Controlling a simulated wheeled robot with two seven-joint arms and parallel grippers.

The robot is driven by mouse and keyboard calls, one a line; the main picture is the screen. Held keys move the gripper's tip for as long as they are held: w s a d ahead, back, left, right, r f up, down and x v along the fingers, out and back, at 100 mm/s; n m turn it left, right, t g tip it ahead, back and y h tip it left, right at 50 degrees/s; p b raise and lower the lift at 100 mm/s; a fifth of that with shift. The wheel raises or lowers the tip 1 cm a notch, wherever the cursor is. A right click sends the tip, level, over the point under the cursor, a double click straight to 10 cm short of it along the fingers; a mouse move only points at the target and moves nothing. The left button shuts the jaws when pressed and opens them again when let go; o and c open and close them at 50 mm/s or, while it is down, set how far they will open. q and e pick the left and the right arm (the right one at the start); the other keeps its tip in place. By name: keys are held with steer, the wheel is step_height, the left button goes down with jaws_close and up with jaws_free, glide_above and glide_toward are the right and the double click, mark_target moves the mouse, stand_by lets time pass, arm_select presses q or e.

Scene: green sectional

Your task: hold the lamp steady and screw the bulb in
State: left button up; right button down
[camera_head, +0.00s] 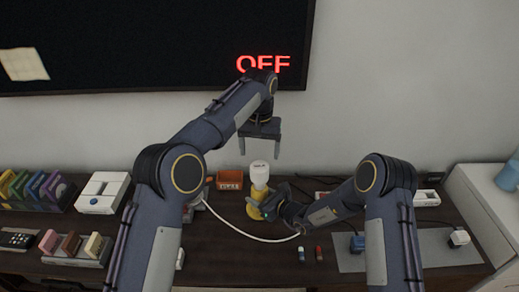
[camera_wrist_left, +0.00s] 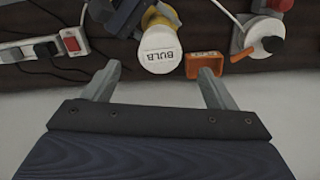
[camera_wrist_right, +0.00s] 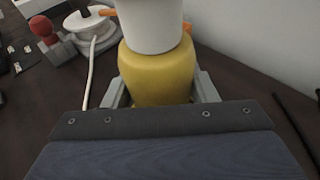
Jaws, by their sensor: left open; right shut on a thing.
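The yellow lamp base (camera_head: 254,209) stands on the dark desk, and it fills the middle of the right wrist view (camera_wrist_right: 156,75). My right gripper (camera_head: 268,206) is shut on the lamp body, one finger on each side. The white bulb (camera_head: 260,173) sits upright on top of the lamp; its cap reads "BULB" in the left wrist view (camera_wrist_left: 158,50). How deep it sits in the socket cannot be told. My left gripper (camera_head: 260,147) is open and empty, pointing down above the bulb, with its fingers apart and not touching it.
An orange box (camera_head: 229,180) stands just left of the lamp. A white cable (camera_head: 245,235) curves across the desk in front. A power strip with a red switch (camera_wrist_left: 72,42) lies near the wall. A screen reading "OFF" (camera_head: 150,45) hangs on the wall behind.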

arm_select(q)
step_height(320, 180, down, 12)
stand_by(0.6)
steer(key=c, duration=1.2)
steer(key=o, duration=1.2)
steer(key=shift+r, duration=0.15)
step_height(320, 180, up, 12)
steer(key=shift+f, duration=0.15)
